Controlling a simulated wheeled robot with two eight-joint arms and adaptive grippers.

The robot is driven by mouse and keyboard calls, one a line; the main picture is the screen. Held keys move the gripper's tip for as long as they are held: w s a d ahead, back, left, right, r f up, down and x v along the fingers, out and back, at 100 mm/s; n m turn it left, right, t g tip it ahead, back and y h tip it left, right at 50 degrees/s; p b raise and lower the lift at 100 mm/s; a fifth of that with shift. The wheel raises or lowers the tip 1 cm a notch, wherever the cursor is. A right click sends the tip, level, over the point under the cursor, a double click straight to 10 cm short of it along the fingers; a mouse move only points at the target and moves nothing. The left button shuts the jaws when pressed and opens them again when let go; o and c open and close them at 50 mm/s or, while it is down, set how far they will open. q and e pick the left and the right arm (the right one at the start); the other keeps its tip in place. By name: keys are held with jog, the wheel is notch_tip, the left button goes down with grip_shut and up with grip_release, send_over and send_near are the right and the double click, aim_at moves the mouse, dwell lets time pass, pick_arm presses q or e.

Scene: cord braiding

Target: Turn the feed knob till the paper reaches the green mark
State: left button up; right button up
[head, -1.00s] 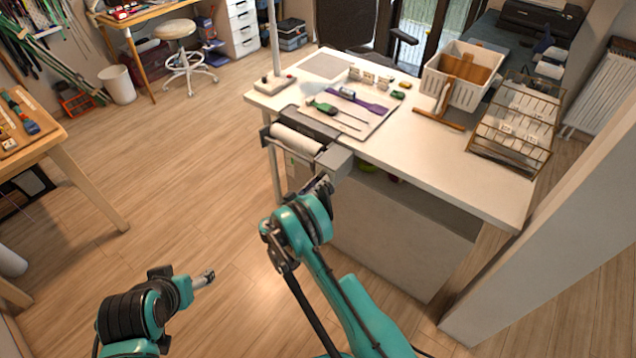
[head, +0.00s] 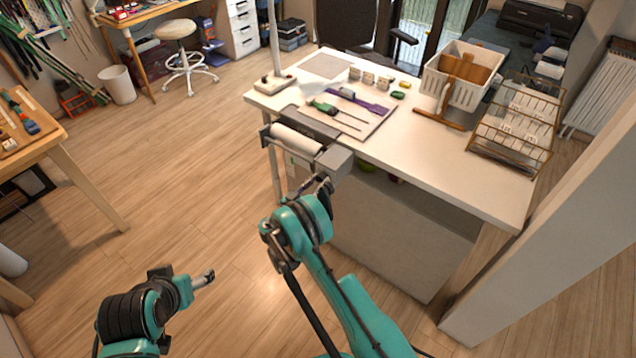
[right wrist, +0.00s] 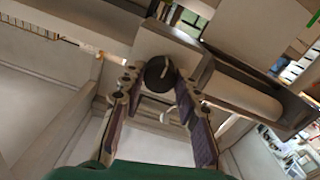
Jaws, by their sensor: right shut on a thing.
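The paper roll (head: 297,139) sits in a dark holder on the table's left edge, with a grey box (head: 337,161) at its near end. The roll also shows in the right wrist view (right wrist: 240,93). The round black feed knob (right wrist: 157,73) sticks out of the grey box, with a pale line on its face. My right gripper (head: 322,183) is at the box's near side, its two fingers shut on the knob. My left gripper (head: 206,278) is low over the floor, away from the table; its fingers are too small to judge.
On the white table (head: 440,165) lie a board with a green-handled tool (head: 325,107) and a purple tool (head: 365,102). A white crate (head: 460,75) and a wire rack (head: 515,125) stand farther right. A pale pillar (head: 560,220) rises at the right.

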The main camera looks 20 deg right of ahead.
jog(key=shift+f, duration=0.1)
jog(key=o, duration=1.2)
jog(key=shift+c, duration=0.2)
jog(key=v, duration=1.2)
